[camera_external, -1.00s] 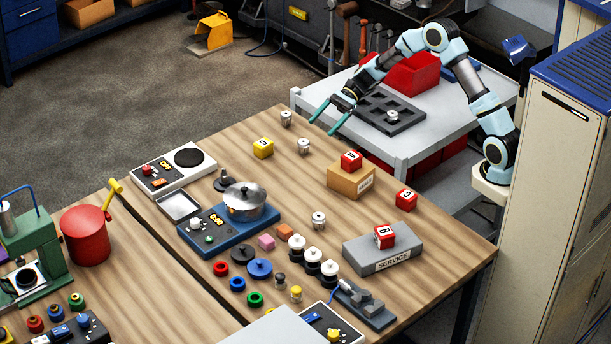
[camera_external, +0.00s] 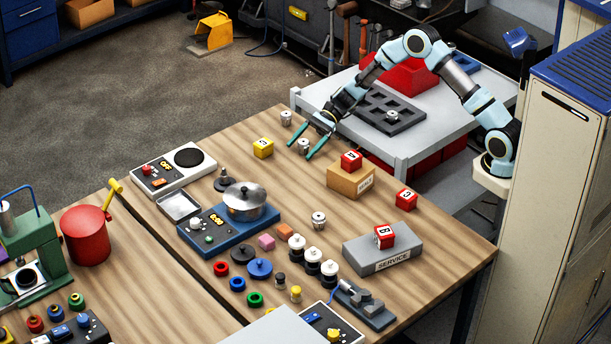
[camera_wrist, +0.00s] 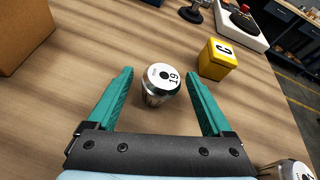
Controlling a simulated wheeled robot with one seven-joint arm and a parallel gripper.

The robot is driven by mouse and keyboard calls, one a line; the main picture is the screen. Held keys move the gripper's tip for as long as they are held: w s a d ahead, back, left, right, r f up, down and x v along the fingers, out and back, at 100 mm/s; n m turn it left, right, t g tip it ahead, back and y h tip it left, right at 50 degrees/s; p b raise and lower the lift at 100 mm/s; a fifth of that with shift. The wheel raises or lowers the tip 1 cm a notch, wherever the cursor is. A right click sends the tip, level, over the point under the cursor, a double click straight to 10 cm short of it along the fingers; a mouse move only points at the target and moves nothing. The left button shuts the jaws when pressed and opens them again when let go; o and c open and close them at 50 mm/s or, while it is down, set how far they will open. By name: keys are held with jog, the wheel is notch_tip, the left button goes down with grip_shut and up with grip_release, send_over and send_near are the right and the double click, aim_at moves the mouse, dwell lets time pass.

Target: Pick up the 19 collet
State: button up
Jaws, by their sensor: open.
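The 19 collet (camera_wrist: 160,84) is a small silver cylinder with "19" on its white top. It stands upright on the table between the open teal fingers of my gripper (camera_wrist: 159,92) in the wrist view, apart from both. In the external view the same collet (camera_external: 303,147) stands near the table's far edge, and my gripper (camera_external: 299,146) is open and empty around or just above it. How high the fingertips are above the table I cannot tell exactly.
A yellow block (camera_wrist: 217,59) lettered C stands close beyond the right finger. Another collet (camera_wrist: 286,170) is at the wrist view's lower right; it also shows in the external view (camera_external: 286,118). A wooden block (camera_external: 350,182) stands to the right, with a red block (camera_external: 351,160) on it.

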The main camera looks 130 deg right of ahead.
jog(key=shift+c, duration=0.3)
grip_shut()
dwell(0.4)
